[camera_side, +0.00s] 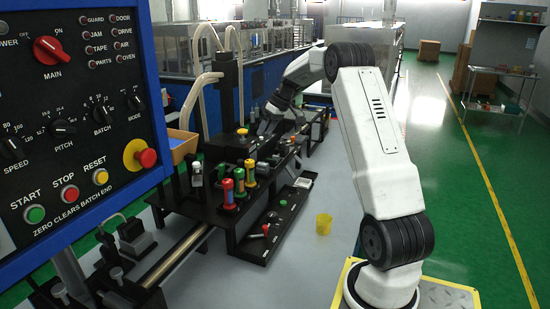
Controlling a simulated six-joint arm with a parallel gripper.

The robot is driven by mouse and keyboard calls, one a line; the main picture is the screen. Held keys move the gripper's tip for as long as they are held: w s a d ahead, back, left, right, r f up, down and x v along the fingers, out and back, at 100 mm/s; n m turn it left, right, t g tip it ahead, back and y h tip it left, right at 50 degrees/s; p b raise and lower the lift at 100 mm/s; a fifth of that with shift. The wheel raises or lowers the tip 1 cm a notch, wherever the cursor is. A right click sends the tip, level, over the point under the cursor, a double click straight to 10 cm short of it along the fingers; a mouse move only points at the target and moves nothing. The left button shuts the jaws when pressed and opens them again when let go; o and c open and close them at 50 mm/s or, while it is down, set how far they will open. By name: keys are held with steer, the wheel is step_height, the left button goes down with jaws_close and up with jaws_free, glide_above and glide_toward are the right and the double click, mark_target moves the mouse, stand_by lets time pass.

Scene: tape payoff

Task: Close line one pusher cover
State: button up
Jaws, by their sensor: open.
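The black tape payoff machine (228,152) stands in the middle of the side view, with a dark upright column and pale hoses. My gripper (268,128) is at the machine, at the end of my arm that reaches in from the right. It is dark, small and open, close to the parts on the machine's top. I cannot tell whether it touches anything. The line one pusher cover is too small to pick out among the dark parts near my gripper. A yellow knob (242,131) sits on a black block left of my gripper.
Several coloured-handled tools (239,182) stand upright on the front black shelf. A lower tray (265,232) holds a red-handled item. A blue control panel (80,110) fills the left. The grey floor right of the machine is mostly clear.

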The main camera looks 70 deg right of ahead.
steer(key=w+a+n+g, duration=0.1)
steer(key=w+n, duration=0.1)
steer(key=w+a+n+g+h, duration=0.1)
steer(key=w+a+n, duration=0.1)
steer(key=w+a+f+n+g+h, duration=0.1)
steer(key=w+a+g, duration=0.1)
steer(key=shift+n, duration=0.4)
steer(key=shift+w+a+n+g+h, duration=0.3)
steer(key=shift+w+a+n+h, duration=0.1)
steer(key=shift+n, duration=0.1)
steer(key=shift+f, duration=0.1)
steer(key=shift+f, duration=3.85)
jaws_close()
